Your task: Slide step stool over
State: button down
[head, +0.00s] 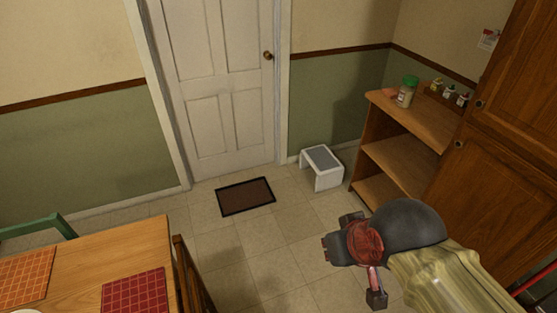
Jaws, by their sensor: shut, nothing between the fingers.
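The step stool (322,168) is small, with white sides and a grey top. It stands upright on the tiled floor near the back wall, between the door frame and the open shelf unit. My gripper (336,249) is shut and empty. It is at the lower right of the head view, nearer to me than the stool and apart from it in the picture. The arm comes in from the lower right and hides some floor and the lower front of the shelf area.
A white door (222,90) is shut at the back, with a dark mat (245,197) before it. The shelf unit (412,125) holds a green-lidded jar (406,93) and small bottles. A wooden table (80,265) fills the lower left. Floor between mat and stool is clear.

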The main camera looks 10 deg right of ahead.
aim_at(330, 172)
jog(key=i+l+u, duration=0.35)
jog(key=i+l, duration=0.25)
jog(key=i, duration=0.15)
jog(key=i+l+u, duration=0.3)
jog(key=i+l, duration=1.15)
jog(key=l, duration=0.25)
jog(key=i+l, duration=0.8)
jog(key=l, duration=0.15)
jog(key=u, duration=0.05)
